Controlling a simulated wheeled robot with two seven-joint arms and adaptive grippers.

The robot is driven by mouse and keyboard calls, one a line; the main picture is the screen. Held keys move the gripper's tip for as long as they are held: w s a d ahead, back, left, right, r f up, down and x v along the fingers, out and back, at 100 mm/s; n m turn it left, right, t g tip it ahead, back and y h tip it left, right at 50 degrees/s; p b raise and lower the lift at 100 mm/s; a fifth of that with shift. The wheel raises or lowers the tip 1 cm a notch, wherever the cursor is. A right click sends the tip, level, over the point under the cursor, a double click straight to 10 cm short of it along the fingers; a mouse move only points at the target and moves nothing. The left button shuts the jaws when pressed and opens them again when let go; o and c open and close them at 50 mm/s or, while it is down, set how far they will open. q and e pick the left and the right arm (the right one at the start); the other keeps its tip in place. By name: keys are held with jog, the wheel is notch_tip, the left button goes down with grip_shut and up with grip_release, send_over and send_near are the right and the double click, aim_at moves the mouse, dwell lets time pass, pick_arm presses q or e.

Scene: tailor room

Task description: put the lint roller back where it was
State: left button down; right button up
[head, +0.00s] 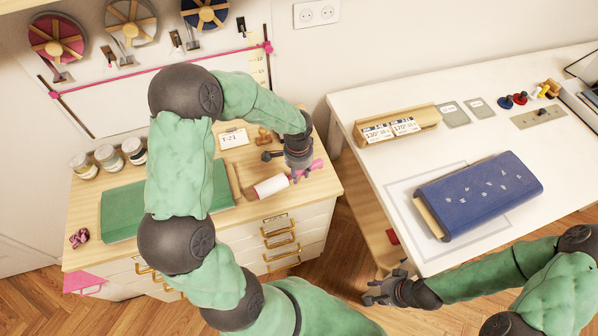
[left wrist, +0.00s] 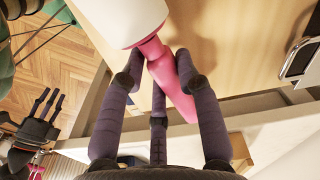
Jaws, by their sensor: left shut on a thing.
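The lint roller has a white roll (head: 271,187) and a pink handle (head: 317,165). It is at the right end of the wooden cabinet top, near its front edge. My left gripper (head: 299,173) is shut on the pink handle. In the left wrist view, its dark fingers (left wrist: 158,75) lie on both sides of the pink handle (left wrist: 172,82), with the white roll (left wrist: 118,18) beyond. I cannot tell whether the roller touches the wood. My right gripper (head: 384,289) is empty, its fingers spread, low in front of the white table.
The wooden cabinet top (head: 85,215) holds a green cloth roll (head: 120,208), several jars (head: 108,157) and a T-21 card (head: 233,138). The white table (head: 365,185) at right holds a blue fabric roll (head: 480,195) and a wooden label holder (head: 397,125). A gap separates the two.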

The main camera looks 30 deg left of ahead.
pick_arm(q)
jog(key=shift+f+b, duration=0.95)
jog(key=shift+f, duration=0.3)
jog(key=c, duration=0.8)
grip_release()
notch_tip(320, 180, up, 12)
jog(key=shift+s, duration=0.15)
